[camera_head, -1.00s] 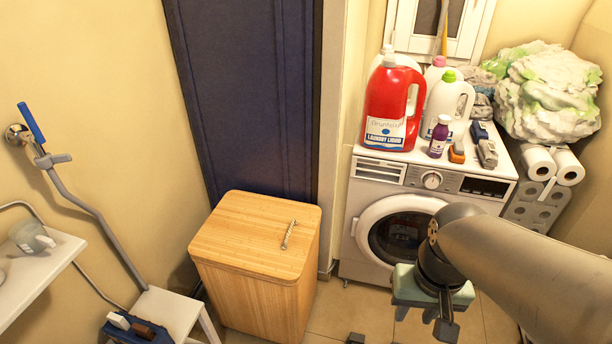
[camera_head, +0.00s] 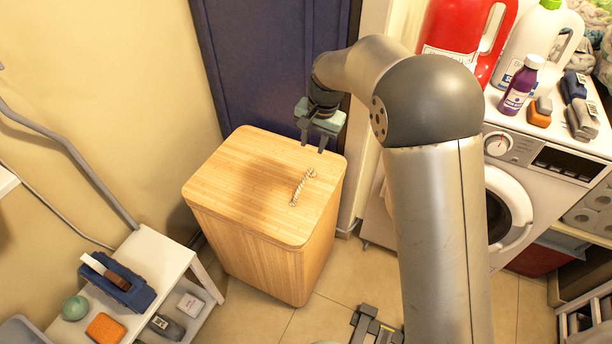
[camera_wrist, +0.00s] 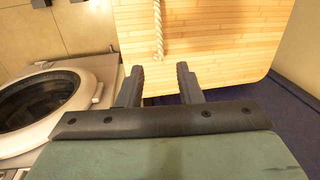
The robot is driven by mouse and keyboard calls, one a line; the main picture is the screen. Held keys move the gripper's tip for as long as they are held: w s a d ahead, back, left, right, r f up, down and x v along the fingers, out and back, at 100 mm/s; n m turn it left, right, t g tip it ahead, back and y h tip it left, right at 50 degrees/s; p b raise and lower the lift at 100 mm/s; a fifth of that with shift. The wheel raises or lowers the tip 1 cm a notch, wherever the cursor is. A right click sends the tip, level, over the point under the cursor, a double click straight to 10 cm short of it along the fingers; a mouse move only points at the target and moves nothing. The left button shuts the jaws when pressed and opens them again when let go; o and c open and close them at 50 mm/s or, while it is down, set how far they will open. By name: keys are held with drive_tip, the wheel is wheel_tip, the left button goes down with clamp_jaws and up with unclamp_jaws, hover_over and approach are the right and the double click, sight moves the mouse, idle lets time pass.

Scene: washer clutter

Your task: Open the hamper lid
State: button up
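The hamper (camera_head: 262,262) is a light wooden box with rounded corners, standing on the floor in front of a dark blue door. Its lid (camera_head: 240,178) lies flat and closed. A short twisted rope handle (camera_head: 302,187) is on the lid, toward its right side. My gripper (camera_head: 313,145) is above the lid's back right part, behind the rope handle, with its fingers apart and empty. In the wrist view the open fingers (camera_wrist: 161,84) show near the lid (camera_wrist: 215,38), and the rope handle (camera_wrist: 158,32) lies just beyond them.
A washing machine (camera_head: 553,152) with bottles on top stands to the right. A small white stool (camera_head: 150,250) holding several small items is at the lower left. The dark blue door (camera_head: 270,65) is close behind the hamper. Floor in front is mostly clear.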

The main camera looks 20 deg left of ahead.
sight(305, 179)
drive_tip(key=f, duration=0.4)
drive_tip(key=a+f, duration=0.1)
drive_tip(key=f, duration=0.4)
drive_tip(key=a+f+b, duration=0.1)
drive_tip(key=f, duration=0.4)
drive_tip(key=shift+w+a, duration=0.1)
drive_tip(key=shift+w, duration=0.1)
drive_tip(key=shift+r, duration=0.1)
clamp_jaws()
